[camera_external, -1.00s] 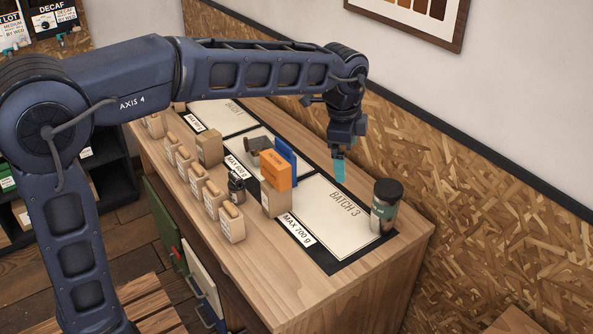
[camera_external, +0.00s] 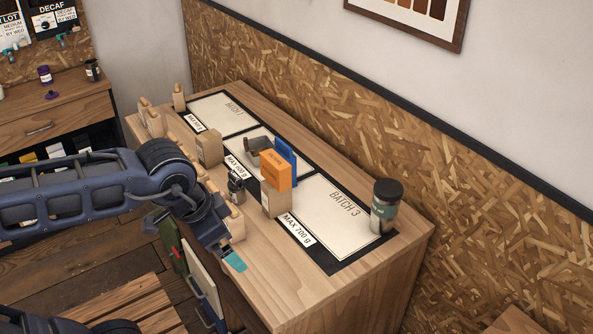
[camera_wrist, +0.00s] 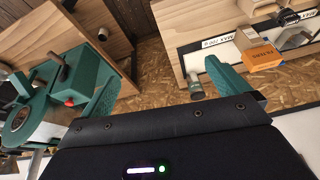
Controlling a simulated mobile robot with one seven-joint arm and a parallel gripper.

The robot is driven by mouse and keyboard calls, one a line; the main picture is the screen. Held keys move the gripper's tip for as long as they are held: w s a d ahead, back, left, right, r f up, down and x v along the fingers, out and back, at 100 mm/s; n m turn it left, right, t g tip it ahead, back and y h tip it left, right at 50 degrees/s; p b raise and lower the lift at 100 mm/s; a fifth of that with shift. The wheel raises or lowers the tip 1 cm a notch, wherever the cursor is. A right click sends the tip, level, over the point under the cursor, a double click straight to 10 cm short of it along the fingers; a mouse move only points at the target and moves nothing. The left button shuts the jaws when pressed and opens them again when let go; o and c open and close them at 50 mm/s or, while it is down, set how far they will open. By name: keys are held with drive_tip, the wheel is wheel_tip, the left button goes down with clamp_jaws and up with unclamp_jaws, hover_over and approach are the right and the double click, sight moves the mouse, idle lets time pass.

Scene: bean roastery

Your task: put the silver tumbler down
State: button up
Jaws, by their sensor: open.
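My gripper (camera_external: 234,261) is low at the bench's front edge in the external view, with its teal fingertip over the wooden top. In the wrist view my gripper (camera_wrist: 160,85) has its two teal fingers spread apart with nothing between them. A tumbler (camera_external: 386,212) with a dark lid, green band and silvery lower body stands upright at the right end of the BATCH 3 mat (camera_external: 328,264), well away from my gripper. It seems to show in the wrist view (camera_wrist: 195,90) too. I cannot tell for sure that it is the silver tumbler.
An orange box (camera_external: 275,169) on a tan block, a blue upright piece (camera_external: 287,160) and a small dark, silvery canister (camera_external: 236,186) stand mid-bench. Tan bags line the front edge, partly behind my arm. A teal machine (camera_wrist: 70,75) shows left in the wrist view. BATCH 3's middle is clear.

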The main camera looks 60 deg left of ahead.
drive_tip(key=shift+s+d+f+n, duration=0.1)
drive_tip(key=shift+s+f+n, duration=0.2)
drive_tip(key=shift+s+f, duration=0.4)
drive_tip(key=shift+s+f+n, duration=0.3)
drive_tip(key=shift+s+f, duration=0.1)
drive_tip(key=shift+s, duration=0.55)
